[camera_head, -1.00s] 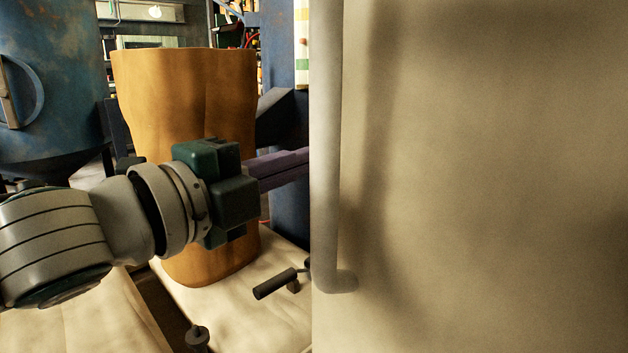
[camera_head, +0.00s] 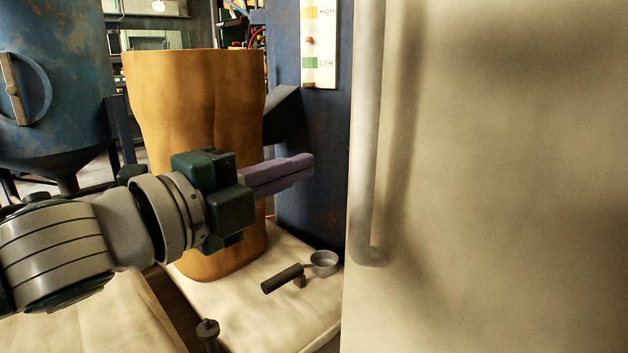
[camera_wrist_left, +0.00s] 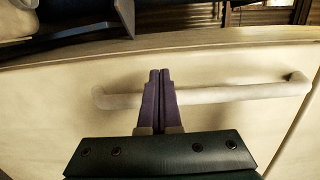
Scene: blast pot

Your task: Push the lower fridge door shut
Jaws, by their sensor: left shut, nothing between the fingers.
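A large cream fridge door (camera_head: 500,180) fills the right of the head view, with a pale bar handle (camera_head: 366,130) along its left edge. I cannot tell how far open it stands. My left gripper (camera_head: 308,165) is shut and empty, its purple fingers pointing right. Their tips end a little left of the door's edge in the head view. In the left wrist view the fingers (camera_wrist_left: 160,75) show in front of the handle (camera_wrist_left: 235,92) and the cream door face (camera_wrist_left: 60,120). Contact cannot be told. My right gripper is out of view.
A tall orange-brown vessel (camera_head: 195,110) stands behind my left arm on a cream surface (camera_head: 235,315). A small metal cup with a dark handle (camera_head: 283,279) lies near the door. A blue rusty tank (camera_head: 50,80) and a blue post with a HIGH/LOW gauge (camera_head: 319,45) stand behind.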

